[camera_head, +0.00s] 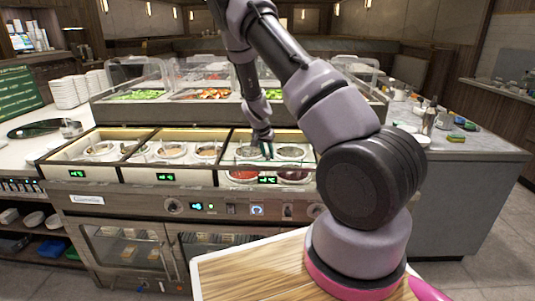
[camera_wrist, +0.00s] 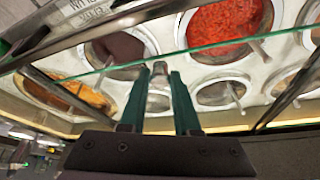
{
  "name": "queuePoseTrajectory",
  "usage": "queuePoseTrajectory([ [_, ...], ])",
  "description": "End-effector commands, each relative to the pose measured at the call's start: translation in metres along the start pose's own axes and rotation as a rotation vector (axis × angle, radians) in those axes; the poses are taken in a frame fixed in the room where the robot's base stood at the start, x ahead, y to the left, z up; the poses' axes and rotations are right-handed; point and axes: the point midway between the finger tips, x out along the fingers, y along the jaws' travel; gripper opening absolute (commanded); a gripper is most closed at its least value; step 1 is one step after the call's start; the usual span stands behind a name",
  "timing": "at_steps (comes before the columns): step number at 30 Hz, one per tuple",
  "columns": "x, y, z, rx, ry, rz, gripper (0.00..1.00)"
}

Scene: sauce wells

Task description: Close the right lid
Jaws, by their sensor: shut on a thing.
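The right lid is a clear glass pane over the right-hand sauce section. In the head view its thin edge (camera_head: 290,163) crosses that section, and red and dark sauces show below it. In the wrist view its green-tinted edge (camera_wrist: 225,45) runs across the wells. My gripper (camera_head: 265,151) is at this section, near the lid's edge. In the wrist view the gripper (camera_wrist: 160,73) has its two green fingers close together on a small grey piece at the lid's edge, which looks like its handle. How far the lid is tilted is hard to tell.
The middle section (camera_head: 185,174) and left section (camera_head: 90,172) of sauce wells lie to the left. A raised glass-covered salad case (camera_head: 215,95) stands behind. White plates (camera_head: 70,92) are stacked at left. A grey counter (camera_head: 470,149) with bottles is at right.

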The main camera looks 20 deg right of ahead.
Motion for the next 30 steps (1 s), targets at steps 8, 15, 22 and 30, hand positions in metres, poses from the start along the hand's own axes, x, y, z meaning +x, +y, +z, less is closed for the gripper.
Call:
queuePoseTrajectory([
  [8,0.000,0.000,0.000,-0.001,0.001,-0.001,0.50],
  [15,0.000,0.000,0.000,-0.001,0.001,0.000,0.60],
  [22,-0.010,-0.001,0.000,-0.002,0.001,-0.002,0.60],
  [30,-0.062,-0.002,0.000,-0.003,0.003,-0.005,0.60],
])
